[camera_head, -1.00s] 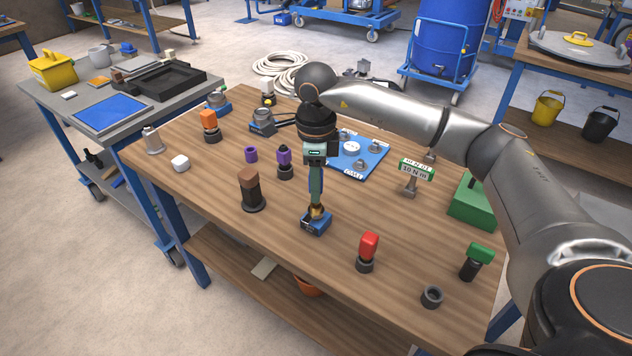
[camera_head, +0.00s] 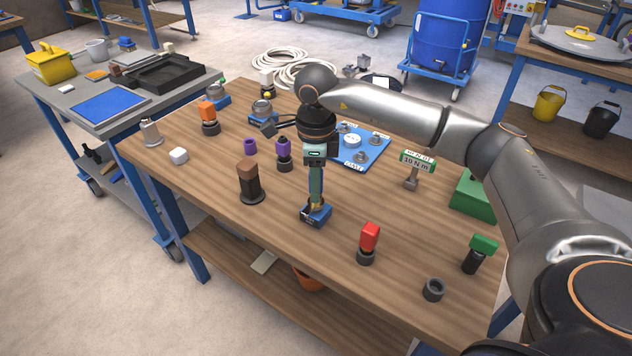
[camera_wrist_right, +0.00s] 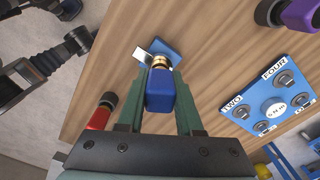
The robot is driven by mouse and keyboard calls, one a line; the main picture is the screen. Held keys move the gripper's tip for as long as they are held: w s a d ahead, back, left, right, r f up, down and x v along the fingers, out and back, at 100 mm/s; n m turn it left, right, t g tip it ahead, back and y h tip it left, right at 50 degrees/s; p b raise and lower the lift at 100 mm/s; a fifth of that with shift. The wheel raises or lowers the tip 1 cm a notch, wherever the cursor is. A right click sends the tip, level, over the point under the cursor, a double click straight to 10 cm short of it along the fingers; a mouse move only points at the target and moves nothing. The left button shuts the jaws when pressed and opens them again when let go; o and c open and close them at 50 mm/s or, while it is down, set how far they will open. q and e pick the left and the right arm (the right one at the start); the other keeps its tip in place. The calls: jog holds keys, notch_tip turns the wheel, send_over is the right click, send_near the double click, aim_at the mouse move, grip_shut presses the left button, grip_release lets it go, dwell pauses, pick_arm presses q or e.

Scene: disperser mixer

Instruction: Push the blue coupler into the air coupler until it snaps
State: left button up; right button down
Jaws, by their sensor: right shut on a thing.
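My right gripper (camera_head: 316,198) points down above the table and is shut on the blue coupler (camera_wrist_right: 160,95), which sits between its green fingers in the right wrist view. The air coupler has a brass-coloured collar (camera_wrist_right: 160,62) and a blue base (camera_head: 315,217) on the wooden table. The blue coupler's end lines up with the collar and appears to meet it; how deep it sits is hidden. A dark jointed arm part (camera_wrist_right: 55,60), perhaps my left arm, shows beyond the table edge in the wrist view; its finger state is unclear.
A red-topped piece (camera_head: 368,243) stands to the right, a brown-topped one (camera_head: 249,183) to the left. Purple-topped piece (camera_head: 284,153) and blue plate (camera_head: 359,158) with several fittings are behind. A dark ring (camera_head: 433,289) lies near the front right.

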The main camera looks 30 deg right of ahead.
pick_arm(q)
jog(key=shift+w+f, duration=0.15)
jog(key=shift+w, duration=0.1)
pick_arm(e)
jog(key=shift+f, duration=0.45)
jog(key=shift+c, duration=2.4)
grip_release()
pick_arm(q)
jog(key=shift+s, duration=0.1)
pick_arm(e)
notch_tip(320, 180, up, 2)
jog(key=shift+w+r, duration=0.1)
notch_tip(320, 180, up, 10)
jog(key=shift+f, duration=0.2)
pick_arm(q)
jog(key=shift+w+d+r, duration=0.25)
jog(key=shift+d+r, duration=0.15)
jog(key=shift+r, duration=0.35)
pick_arm(e)
jog(key=shift+r, duration=0.35)
